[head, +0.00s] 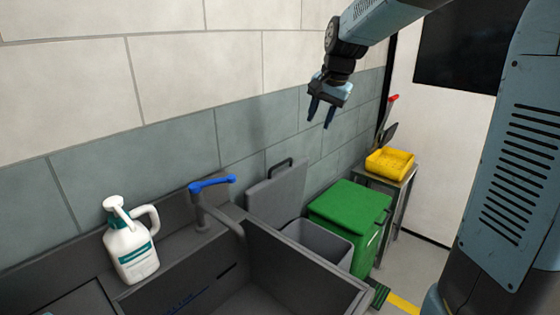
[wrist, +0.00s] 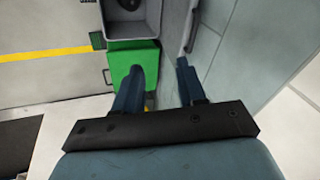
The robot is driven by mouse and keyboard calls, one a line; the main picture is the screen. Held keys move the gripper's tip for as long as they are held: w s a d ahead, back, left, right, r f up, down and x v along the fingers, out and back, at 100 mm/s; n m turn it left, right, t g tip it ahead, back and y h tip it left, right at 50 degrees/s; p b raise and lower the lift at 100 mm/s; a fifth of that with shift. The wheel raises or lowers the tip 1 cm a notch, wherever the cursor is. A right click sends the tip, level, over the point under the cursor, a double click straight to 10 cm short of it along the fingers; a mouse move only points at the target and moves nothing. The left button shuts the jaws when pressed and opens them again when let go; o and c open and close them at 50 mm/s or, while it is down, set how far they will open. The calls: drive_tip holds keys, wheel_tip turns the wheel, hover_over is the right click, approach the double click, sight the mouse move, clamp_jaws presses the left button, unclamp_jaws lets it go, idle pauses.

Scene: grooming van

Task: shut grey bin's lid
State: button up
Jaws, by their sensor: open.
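The grey bin (head: 318,241) stands between the sink and a green bin, partly hidden by the sink's wall. Its grey lid (head: 276,196) stands open, raised upright near the tiled wall, with a dark handle (head: 282,164) at its top edge. In the wrist view the bin (wrist: 147,32) is at the top, with its open lid (wrist: 194,22) seen nearly edge-on to its right. My gripper (head: 320,117) is open and empty, high above the bins near the wall. Its two fingers also show in the wrist view (wrist: 159,68). It is apart from the lid.
The green bin (head: 350,207) has its lid down, right beside the grey bin. A yellow tray (head: 389,163) sits on a small table behind it. The sink (head: 300,262) with a blue-handled tap (head: 211,184) and a white bottle (head: 131,250) fill the front left.

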sight(280, 165)
drive_tip(key=w+a+f+m+g, duration=0.1)
drive_tip(key=w+a+f+m, duration=0.2)
drive_tip(key=w, duration=0.4)
drive_tip(key=w+a+f, duration=0.4)
drive_tip(key=w+f, duration=0.1)
drive_tip(key=w, duration=0.2)
drive_tip(key=shift+y, duration=0.3)
drive_tip(key=x, duration=1.3)
drive_tip(key=shift+s+d+f, duration=0.1)
drive_tip(key=shift+s+f, duration=0.2)
drive_tip(key=shift+f, duration=0.15)
clamp_jaws()
